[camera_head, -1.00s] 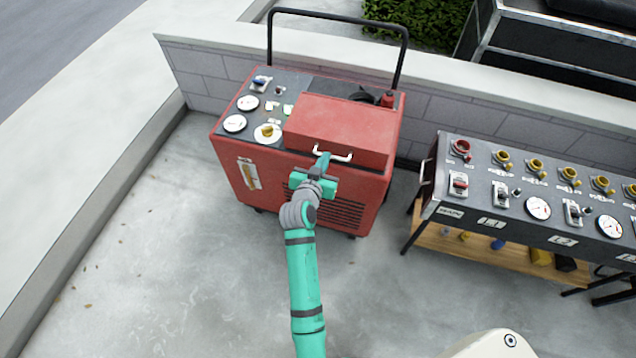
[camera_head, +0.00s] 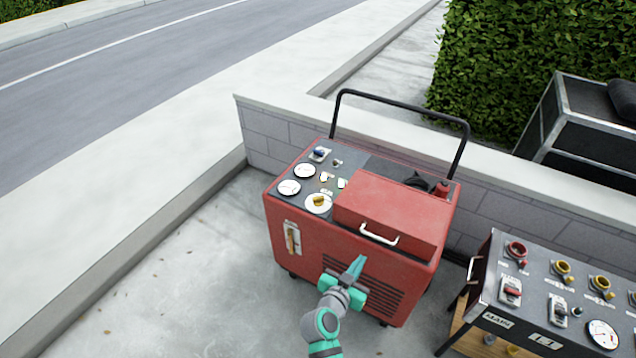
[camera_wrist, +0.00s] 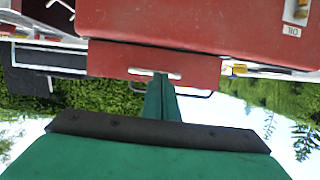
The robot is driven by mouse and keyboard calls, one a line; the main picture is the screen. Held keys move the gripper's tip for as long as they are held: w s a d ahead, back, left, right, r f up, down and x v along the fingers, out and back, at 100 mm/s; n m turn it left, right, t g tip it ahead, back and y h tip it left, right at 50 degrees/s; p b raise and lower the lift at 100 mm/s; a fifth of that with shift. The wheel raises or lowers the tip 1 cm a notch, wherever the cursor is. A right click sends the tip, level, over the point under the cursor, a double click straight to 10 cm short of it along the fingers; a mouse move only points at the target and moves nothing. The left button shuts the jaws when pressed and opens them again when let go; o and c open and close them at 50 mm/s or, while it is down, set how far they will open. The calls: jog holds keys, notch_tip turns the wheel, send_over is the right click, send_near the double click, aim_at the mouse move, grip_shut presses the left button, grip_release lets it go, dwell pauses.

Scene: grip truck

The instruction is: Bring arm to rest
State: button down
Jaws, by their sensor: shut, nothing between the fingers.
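My gripper (camera_head: 356,268) is teal, with its fingers shut and nothing between them. In the head view it is in front of the red generator-like cart (camera_head: 300,252), below the white handle (camera_head: 379,234) of the cart's red lid (camera_head: 392,205). The lid is closed. In the wrist view my gripper (camera_wrist: 161,96) points toward the handle (camera_wrist: 154,74), and the picture appears upside down. I cannot tell exactly how far the fingertips are from the cart's front.
A black control panel table (camera_head: 540,290) with valves, switches and gauges stands at the right. A low grey block wall (camera_head: 270,128) runs behind the cart. Bare concrete floor (camera_head: 180,280) lies to the left. A dark case (camera_head: 580,120) and a hedge are beyond the wall.

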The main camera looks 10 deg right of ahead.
jog(key=shift+s, duration=0.1)
jog(key=s+a+f+n+t+y, duration=0.15)
jog(key=s+a+n+y, duration=0.35)
jog(key=s, duration=0.6)
jog(key=s+a+f+n+t+y, duration=0.15)
jog(key=s+a+n+y, duration=0.45)
jog(key=s, duration=0.6)
jog(key=s+a+r+m+t+h, duration=0.1)
jog(key=s+a+r+m, duration=0.1)
jog(key=s+a+r, duration=0.9)
jog(key=shift+s+a+r+t, duration=0.25)
jog(key=shift+s+a+t, duration=0.15)
jog(key=shift+s+a, duration=0.55)
